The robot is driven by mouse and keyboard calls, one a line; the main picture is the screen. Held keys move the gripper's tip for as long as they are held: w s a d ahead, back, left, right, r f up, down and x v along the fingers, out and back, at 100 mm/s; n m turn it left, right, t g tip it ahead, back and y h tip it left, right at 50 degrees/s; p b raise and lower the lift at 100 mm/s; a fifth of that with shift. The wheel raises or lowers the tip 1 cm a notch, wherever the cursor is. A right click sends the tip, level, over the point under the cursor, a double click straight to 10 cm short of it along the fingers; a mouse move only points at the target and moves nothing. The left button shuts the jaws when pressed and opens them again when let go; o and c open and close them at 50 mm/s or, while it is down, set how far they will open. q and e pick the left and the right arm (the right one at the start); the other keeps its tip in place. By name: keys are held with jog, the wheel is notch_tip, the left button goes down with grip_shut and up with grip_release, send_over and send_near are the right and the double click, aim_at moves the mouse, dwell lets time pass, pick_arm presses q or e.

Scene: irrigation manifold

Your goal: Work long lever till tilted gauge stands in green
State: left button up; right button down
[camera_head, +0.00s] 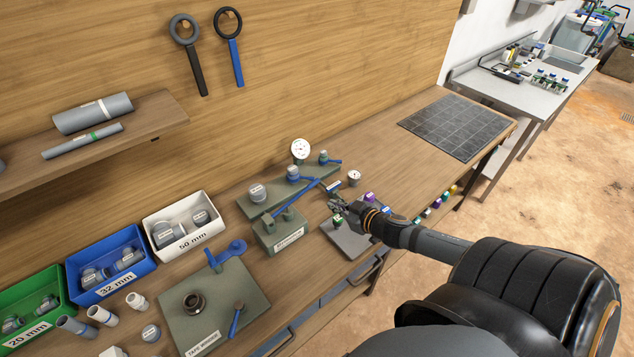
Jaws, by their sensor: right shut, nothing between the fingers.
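A long blue lever (297,197) slants up to the right from a green block with a label (281,234) on the workbench. A small round gauge (354,177) leans at the right of the green manifold plate (262,205). A larger white gauge (301,149) stands upright at the back of the plate. Both dials are too small for me to read the needle or colour zones. My right gripper (338,206) is shut and empty, to the right of the long lever and apart from it, over a grey plate (345,238). My left gripper is out of view.
Valve bodies with blue handles stand on the manifold; a short blue handle (333,161) is at its far end.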

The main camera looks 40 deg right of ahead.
notch_tip(320, 180, up, 6)
jog(key=w+t+h, duration=0.1)
jog(key=t, duration=0.1)
jog(key=shift+w+d, duration=0.1)
jog(key=shift+w, duration=0.1)
jog(key=w+f+b, duration=0.6)
jog(key=w+b, duration=0.2)
jog(key=w, duration=0.1)
jog(key=shift+w+d+b, duration=0.3)
jog(key=shift+d, duration=0.1)
dwell(0.3)
